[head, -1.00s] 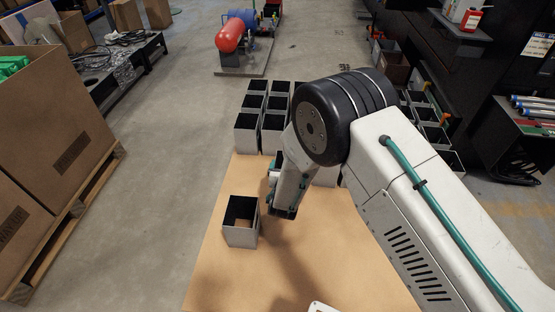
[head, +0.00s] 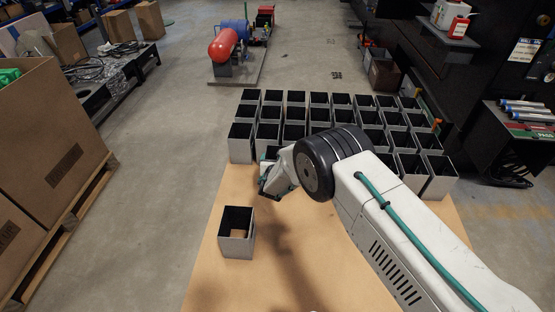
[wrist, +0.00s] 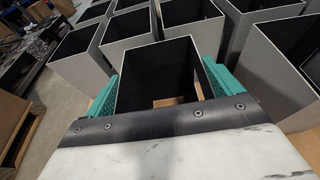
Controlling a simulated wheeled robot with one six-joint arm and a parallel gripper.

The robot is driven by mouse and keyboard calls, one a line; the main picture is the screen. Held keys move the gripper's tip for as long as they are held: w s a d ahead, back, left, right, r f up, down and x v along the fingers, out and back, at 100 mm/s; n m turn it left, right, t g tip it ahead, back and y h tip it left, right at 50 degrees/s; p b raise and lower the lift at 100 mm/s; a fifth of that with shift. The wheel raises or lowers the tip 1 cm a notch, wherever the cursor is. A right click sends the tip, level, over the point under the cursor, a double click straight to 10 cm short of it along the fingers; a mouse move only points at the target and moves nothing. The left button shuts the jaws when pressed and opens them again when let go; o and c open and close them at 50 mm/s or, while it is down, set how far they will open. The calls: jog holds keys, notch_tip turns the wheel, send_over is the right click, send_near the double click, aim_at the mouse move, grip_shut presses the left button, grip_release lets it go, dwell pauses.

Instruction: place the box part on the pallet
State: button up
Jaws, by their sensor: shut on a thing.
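My gripper (head: 268,184) is at the near edge of the rows of box parts in the head view. In the wrist view its two teal fingers (wrist: 162,88) close on opposite sides of a box part (wrist: 150,72), a hollow grey open-topped box with a dark inside. In the head view my wrist hides most of this box. I cannot tell whether its base touches the tan board (head: 205,285) that bears the boxes. One separate box part (head: 236,240) stands upright on the board, nearer to me and to the left.
Several matching boxes (head: 330,105) stand upright in close rows at the far end of the board. Large cartons (head: 60,140) on a wooden pallet (head: 75,225) stand at the left. Dark shelving (head: 500,75) is at the right. The board's near left part is bare.

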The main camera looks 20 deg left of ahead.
dwell(0.3)
jog(key=o, duration=1.7)
jog(key=shift+f, duration=0.15)
